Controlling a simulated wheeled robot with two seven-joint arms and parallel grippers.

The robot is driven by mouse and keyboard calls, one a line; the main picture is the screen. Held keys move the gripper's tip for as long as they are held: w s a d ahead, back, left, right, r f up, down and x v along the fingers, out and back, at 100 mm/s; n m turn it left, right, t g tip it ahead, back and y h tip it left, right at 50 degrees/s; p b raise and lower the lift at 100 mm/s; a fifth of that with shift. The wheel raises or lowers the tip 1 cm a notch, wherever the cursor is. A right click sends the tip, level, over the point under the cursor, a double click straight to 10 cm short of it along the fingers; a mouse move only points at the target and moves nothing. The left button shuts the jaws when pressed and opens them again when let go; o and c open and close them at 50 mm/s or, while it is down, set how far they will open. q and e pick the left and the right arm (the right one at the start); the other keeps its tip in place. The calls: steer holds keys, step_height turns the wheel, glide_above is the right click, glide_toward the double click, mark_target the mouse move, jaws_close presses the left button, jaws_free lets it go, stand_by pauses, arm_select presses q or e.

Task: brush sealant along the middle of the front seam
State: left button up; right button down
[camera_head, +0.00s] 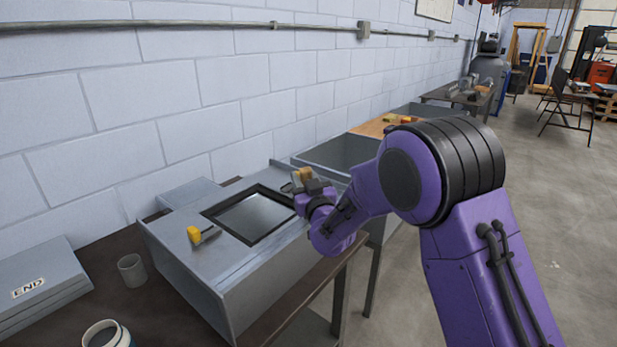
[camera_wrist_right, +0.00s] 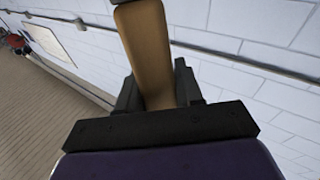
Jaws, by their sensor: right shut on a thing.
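The grey sheet-metal duct (camera_head: 180,262) lies on a dark bench, with a black-rimmed opening in its top. A thin seam line (camera_head: 250,266) runs along its front edge; no sealant can be made out on it. My right gripper (camera_head: 306,186) is over the far right end of the duct, by the opening's corner. It is shut on a tan handle (camera_head: 303,174), likely the brush's. The right wrist view shows the tan handle (camera_wrist_right: 146,50) upright between the dark jaws; its bristles are not visible there. My left gripper is not in view.
A yellow-handled tool (camera_head: 195,235) lies on the duct top. A grey cup (camera_head: 131,270) and an open round container (camera_head: 105,335) stand on the bench at left. A grey END piece (camera_head: 40,285) lies at far left. Open grey bins (camera_head: 340,152) stand beyond the duct; a block wall runs behind.

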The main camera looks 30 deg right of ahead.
steer(key=shift+s+a, duration=0.3)
steer(key=shift+a, duration=0.45)
steer(key=shift+s+a, duration=0.25)
steer(key=shift+a, duration=0.45)
steer(key=a, duration=0.1)
steer(key=s+a, duration=0.1)
steer(key=a, duration=0.1)
steer(key=shift+s+a+f, duration=0.1)
steer(key=shift+s+a, duration=0.25)
steer(key=shift+a, duration=0.4)
steer(key=shift+s+a+f, duration=0.1)
steer(key=shift+s+a, duration=0.2)
steer(key=shift+a, duration=0.4)
